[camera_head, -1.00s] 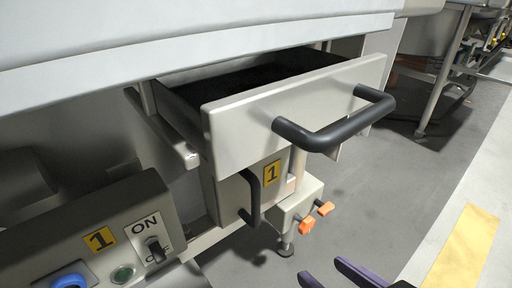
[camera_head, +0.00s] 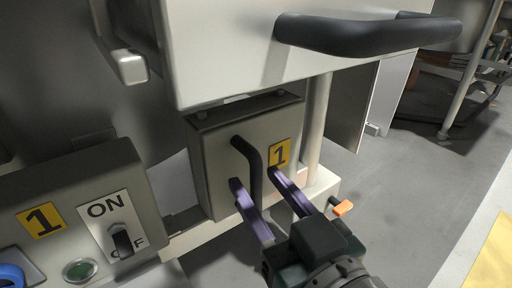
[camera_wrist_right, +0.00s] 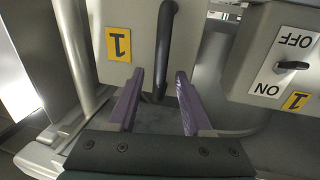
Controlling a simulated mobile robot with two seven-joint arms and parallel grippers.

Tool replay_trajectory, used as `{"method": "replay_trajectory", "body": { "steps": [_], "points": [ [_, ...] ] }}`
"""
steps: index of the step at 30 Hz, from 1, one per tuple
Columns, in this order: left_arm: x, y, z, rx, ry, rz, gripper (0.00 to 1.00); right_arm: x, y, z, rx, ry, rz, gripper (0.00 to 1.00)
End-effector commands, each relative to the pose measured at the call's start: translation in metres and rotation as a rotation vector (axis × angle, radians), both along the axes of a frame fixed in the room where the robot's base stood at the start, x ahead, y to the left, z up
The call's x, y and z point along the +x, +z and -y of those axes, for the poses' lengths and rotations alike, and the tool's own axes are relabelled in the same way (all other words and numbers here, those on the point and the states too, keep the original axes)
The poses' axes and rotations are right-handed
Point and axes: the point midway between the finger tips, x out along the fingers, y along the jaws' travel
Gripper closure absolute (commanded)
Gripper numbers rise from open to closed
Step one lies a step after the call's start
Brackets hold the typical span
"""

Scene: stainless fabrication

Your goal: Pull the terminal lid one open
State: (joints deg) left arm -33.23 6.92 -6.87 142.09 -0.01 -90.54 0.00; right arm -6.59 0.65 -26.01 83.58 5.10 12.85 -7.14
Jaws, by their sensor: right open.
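The terminal lid one (camera_head: 222,155) is the pale front of a small box under the open drawer, marked with a yellow "1" label (camera_head: 279,154). It looks closed. Its dark upright bar handle (camera_head: 250,160) also shows in the wrist view (camera_wrist_right: 166,40). My right gripper (camera_head: 256,179) is open, with purple fingers on either side of the handle's lower part. In the wrist view the handle runs between the fingertips (camera_wrist_right: 159,73), with visible gaps, so the fingers are not shut on it. My left gripper is not in view.
A pulled-out drawer (camera_head: 220,50) with a thick black handle (camera_head: 350,35) overhangs the lid. A control box (camera_head: 75,190) with an ON/OFF switch (camera_head: 122,240) stands at the left. An orange lever (camera_head: 343,208) sits low at right.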

Motion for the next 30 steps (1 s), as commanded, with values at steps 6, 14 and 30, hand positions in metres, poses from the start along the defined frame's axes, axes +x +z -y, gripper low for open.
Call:
{"method": "replay_trajectory", "body": {
  "steps": [6,14,30],
  "points": [
    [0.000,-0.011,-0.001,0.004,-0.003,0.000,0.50,0.016,-0.001,-0.007,0.000,-0.001,-0.001,0.50],
    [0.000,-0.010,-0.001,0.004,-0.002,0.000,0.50,0.017,0.000,-0.008,-0.001,0.000,-0.002,0.52],
    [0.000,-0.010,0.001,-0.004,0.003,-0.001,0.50,0.016,0.000,-0.007,-0.001,0.000,-0.002,1.00]
  ]
}}
